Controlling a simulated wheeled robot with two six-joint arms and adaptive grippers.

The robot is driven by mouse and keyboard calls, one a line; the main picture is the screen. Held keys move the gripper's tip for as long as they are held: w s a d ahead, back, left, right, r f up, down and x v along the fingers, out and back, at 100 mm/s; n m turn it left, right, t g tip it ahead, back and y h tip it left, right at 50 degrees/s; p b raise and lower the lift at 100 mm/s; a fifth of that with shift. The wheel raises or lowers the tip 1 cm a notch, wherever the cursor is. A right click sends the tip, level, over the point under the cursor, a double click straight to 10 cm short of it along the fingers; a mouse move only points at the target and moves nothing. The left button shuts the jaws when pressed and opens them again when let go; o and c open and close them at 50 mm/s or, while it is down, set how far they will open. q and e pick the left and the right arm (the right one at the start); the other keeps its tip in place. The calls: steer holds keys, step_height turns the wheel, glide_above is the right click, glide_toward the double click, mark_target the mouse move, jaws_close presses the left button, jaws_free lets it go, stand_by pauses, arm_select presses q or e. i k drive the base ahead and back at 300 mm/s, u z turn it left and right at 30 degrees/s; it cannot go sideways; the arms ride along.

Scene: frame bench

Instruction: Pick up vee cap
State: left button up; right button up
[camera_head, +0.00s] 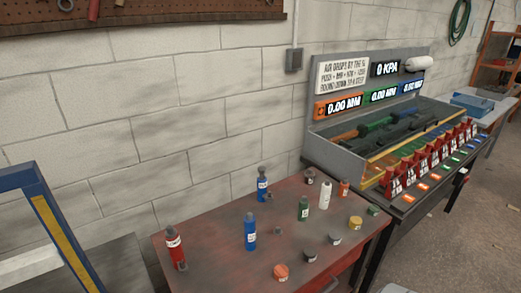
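Several small caps lie on the red table (215,262): an orange one (281,272), a yellowish one (355,223), a green one (373,211), a pale-topped dark one (335,239) and a dark grey one (309,255). A tiny grey piece (277,230) lies near the middle. I cannot tell which of these is the vee cap. Neither of my grippers is in view.
Upright bottles share the table: red (175,250), blue (250,233), another blue (262,187), green (303,210) and white (324,196). A bench (340,165) with displays and red holders adjoins at right. A blue frame (50,220) stands at left.

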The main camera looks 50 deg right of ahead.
mark_target(281, 272)
steer(key=u, duration=1.35)
steer(key=i, duration=0.1)
steer(key=z, duration=3.15)
